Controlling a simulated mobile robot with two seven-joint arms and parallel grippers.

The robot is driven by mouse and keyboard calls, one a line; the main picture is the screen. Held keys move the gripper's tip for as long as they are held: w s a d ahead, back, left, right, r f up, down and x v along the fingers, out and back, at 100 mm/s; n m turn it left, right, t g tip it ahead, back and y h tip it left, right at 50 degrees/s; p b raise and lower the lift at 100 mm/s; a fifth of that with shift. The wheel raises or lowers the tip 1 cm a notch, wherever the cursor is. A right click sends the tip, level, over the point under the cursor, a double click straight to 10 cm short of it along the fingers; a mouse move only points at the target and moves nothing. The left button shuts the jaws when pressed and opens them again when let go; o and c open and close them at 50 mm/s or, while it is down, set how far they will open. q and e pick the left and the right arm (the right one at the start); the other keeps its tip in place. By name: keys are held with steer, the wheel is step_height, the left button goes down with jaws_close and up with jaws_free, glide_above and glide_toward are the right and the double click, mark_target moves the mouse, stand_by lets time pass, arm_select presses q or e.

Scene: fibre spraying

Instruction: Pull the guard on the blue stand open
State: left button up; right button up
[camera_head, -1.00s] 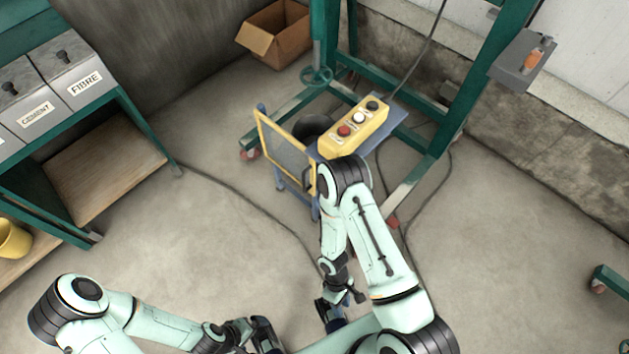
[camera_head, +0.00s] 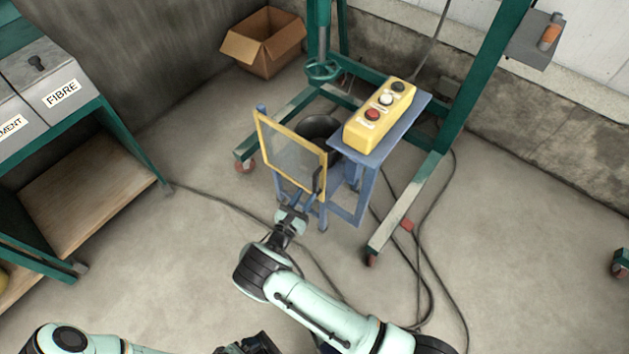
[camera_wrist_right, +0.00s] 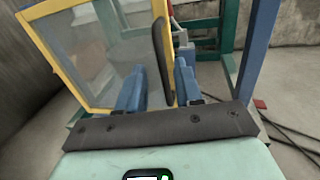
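The guard (camera_head: 290,157) is a clear panel in a yellow frame on the left side of the blue stand (camera_head: 372,165). Its dark upright handle (camera_head: 318,180) is on the right edge of the frame. My right gripper (camera_head: 303,201) is at the lower right of the guard, close to the handle. In the right wrist view, its blue fingers (camera_wrist_right: 160,85) are apart, and the dark handle (camera_wrist_right: 161,55) shows between them, nearer the right finger. Contact cannot be told. My left gripper (camera_head: 252,345) is at the bottom edge, mostly cut off.
A yellow button box (camera_head: 380,115) sits on top of the stand. A dark round container (camera_head: 318,130) is behind the guard. A green frame (camera_head: 425,175) stands around the stand. Cables (camera_head: 425,260) lie on the floor. A green bench (camera_head: 130,140) is at left, a cardboard box (camera_head: 265,50) behind.

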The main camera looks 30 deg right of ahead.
mark_target(314, 182)
arm_select(q)
steer(key=shift+w+a+f+t+b, duration=0.15)
steer(key=shift+w+a+f+b, duration=0.1)
steer(key=shift+w+f, duration=0.15)
steer(key=shift+w+a+f+t+b, duration=0.2)
steer(key=shift+w+f+b, duration=0.1)
steer(key=shift+w, duration=0.15)
arm_select(e)
steer(key=x, duration=0.7)
steer(key=shift+w+d, duration=0.2)
steer(key=shift+d, duration=0.05)
jaws_close()
